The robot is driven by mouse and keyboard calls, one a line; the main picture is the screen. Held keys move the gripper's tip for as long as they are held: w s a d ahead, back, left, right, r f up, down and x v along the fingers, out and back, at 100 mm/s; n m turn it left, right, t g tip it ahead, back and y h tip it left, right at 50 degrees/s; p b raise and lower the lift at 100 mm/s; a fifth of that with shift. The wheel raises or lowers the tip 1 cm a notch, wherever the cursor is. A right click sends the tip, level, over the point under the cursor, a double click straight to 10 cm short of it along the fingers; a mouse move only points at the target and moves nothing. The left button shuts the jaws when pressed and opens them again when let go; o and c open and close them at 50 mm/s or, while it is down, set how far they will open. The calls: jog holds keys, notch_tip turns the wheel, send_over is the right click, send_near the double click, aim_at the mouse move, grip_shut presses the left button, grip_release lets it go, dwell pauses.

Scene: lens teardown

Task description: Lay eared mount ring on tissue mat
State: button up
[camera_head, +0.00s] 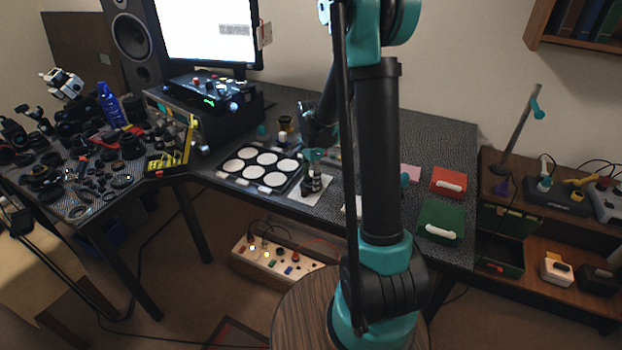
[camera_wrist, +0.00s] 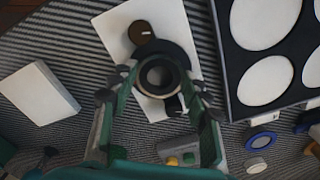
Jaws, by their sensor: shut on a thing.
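The eared mount ring (camera_wrist: 142,78), dark with a paler round rim, is between the two fingers of my gripper (camera_wrist: 158,78) in the wrist view. My gripper is shut on it. The white tissue mat (camera_wrist: 113,28) lies behind the ring in that view, on the dark ribbed table. Dark pieces stick out around the ring; I cannot tell which belong to it. In the head view my gripper (camera_head: 314,157) points down over the tissue mat (camera_head: 322,188), with dark parts under it. Whether the ring touches the mat cannot be told.
A round brown part (camera_wrist: 140,33) lies on the mat. A black tray with white round pads (camera_head: 233,180) stands left of the mat in the head view. A white block (camera_wrist: 38,95) and a blue-rimmed ring (camera_wrist: 261,141) lie near. Red (camera_head: 449,179) and green (camera_head: 440,215) boxes stand right.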

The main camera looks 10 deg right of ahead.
jog(key=o, duration=1.6)
jog(key=shift+c, duration=0.2)
notch_tip(320, 180, up, 12)
jog(key=s+d+f+n+t, duration=0.2)
jog(key=s+n, duration=0.5)
jog(key=s, duration=0.4)
jog(key=s+d+f+n+t, duration=0.2)
jog(key=s+f+n, duration=0.3)
jog(key=s, duration=0.6)
jog(key=shift+s+n, duration=0.15)
jog(key=shift+n, duration=0.85)
